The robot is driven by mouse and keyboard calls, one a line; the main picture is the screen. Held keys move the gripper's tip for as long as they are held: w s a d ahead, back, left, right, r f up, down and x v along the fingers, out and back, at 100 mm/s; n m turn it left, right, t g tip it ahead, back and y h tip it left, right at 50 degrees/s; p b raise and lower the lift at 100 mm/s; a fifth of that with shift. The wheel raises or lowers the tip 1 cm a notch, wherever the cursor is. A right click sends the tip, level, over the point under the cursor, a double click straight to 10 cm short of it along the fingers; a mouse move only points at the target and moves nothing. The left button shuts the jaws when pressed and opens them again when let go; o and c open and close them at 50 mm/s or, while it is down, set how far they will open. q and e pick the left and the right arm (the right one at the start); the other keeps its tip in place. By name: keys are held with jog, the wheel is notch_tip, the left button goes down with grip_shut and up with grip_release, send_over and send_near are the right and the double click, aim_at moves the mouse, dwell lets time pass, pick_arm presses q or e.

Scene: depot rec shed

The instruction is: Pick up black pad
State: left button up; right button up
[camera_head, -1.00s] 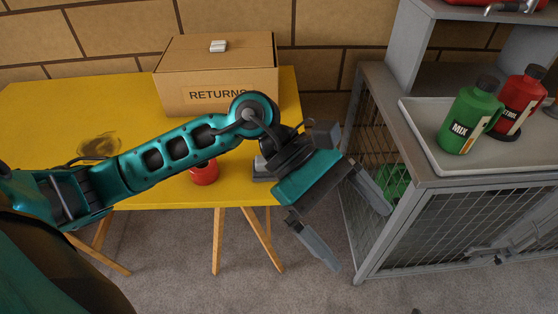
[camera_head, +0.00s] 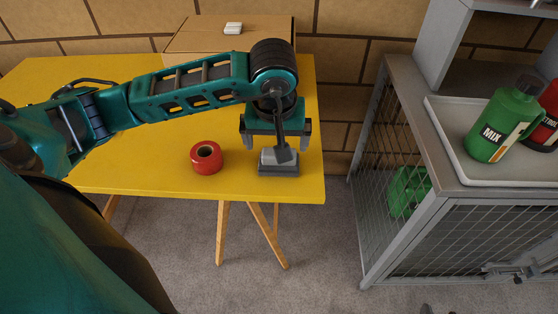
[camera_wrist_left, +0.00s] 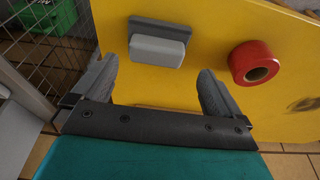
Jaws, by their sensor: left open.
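The black pad (camera_head: 278,171) lies near the right front corner of the yellow table, and shows as a dark base with a light grey block on it. It also shows in the left wrist view (camera_wrist_left: 186,54), upper middle, with the grey block (camera_wrist_left: 157,50) facing the camera. My left gripper (camera_head: 278,143) is open and empty just behind the pad in the head view, pointing down at the table. In the left wrist view its fingers (camera_wrist_left: 158,75) stand wide apart with the pad beyond and between them. My right gripper is not in view.
A red tape roll (camera_head: 206,157) lies left of the pad on the yellow table (camera_head: 130,170). A cardboard box (camera_head: 190,40) stands behind my arm. Right, across a gap, is a wire crate (camera_head: 455,240) with a tray (camera_head: 450,146) and a green MIX bottle (camera_head: 500,127).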

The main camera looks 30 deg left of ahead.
pick_arm(q)
jog(key=x, duration=0.5)
jog(key=shift+w+d+f+b, duration=0.15)
jog(key=shift+d+f+b, duration=0.05)
jog(key=shift+f+b, duration=0.1)
jog(key=shift+r, duration=0.1)
jog(key=c, duration=0.9)
notch_tip(320, 180, up, 20)
jog(key=p, duration=0.3)
